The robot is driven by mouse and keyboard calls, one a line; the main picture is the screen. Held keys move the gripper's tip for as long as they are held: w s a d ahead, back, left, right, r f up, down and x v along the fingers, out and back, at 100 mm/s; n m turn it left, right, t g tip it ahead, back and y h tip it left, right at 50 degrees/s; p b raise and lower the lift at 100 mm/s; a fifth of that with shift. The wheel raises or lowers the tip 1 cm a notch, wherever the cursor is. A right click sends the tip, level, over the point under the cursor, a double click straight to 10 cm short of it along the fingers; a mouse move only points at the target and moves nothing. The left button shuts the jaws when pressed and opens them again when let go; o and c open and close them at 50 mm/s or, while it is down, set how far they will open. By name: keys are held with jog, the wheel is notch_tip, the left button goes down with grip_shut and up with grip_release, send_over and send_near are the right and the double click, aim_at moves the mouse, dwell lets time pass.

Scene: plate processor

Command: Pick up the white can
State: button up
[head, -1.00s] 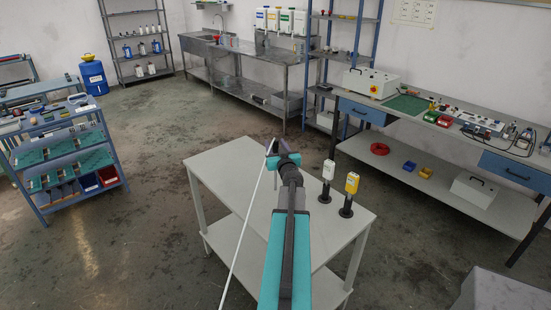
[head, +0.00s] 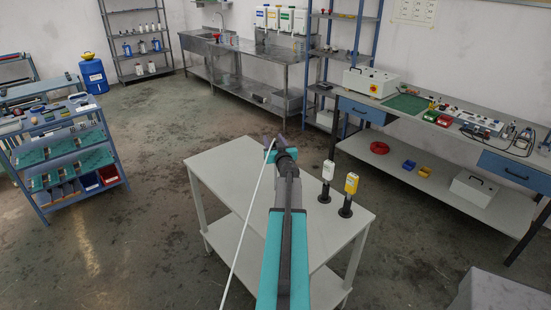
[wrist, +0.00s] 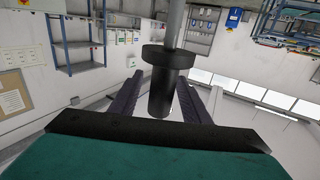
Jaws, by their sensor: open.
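A white box-like can (head: 328,171) stands upright on a black stand on the grey table, to the right of my arm. A similar yellow one (head: 351,184) stands just right of it. My gripper (head: 274,146) is over the table's far part, left of the white can and apart from it. In the wrist view my gripper (wrist: 158,98) shows two dark fingers spread apart. A black collared cylinder (wrist: 168,62) on a grey rod appears between them; I cannot tell what it belongs to. The white can is not recognisable in the wrist view.
The grey table (head: 215,168) has bare room left of my arm. A workbench (head: 480,150) with boxes stands right, a steel sink bench (head: 240,55) at the back. White canisters (head: 273,18) with coloured labels hang above it. A blue cart (head: 65,160) stands left.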

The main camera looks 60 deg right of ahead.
dwell(0.4)
grip_shut()
jog(key=shift+r, duration=0.1)
jog(key=s+a+r, duration=0.2)
jog(key=s+a, duration=0.2)
jog(key=a, duration=0.2)
jog(key=s+a+r, duration=0.3)
jog(key=s+a, duration=0.2)
jog(key=a, duration=0.2)
jog(key=shift+a, duration=0.15)
dwell(0.7)
jog(key=shift+f, duration=0.1)
dwell(0.5)
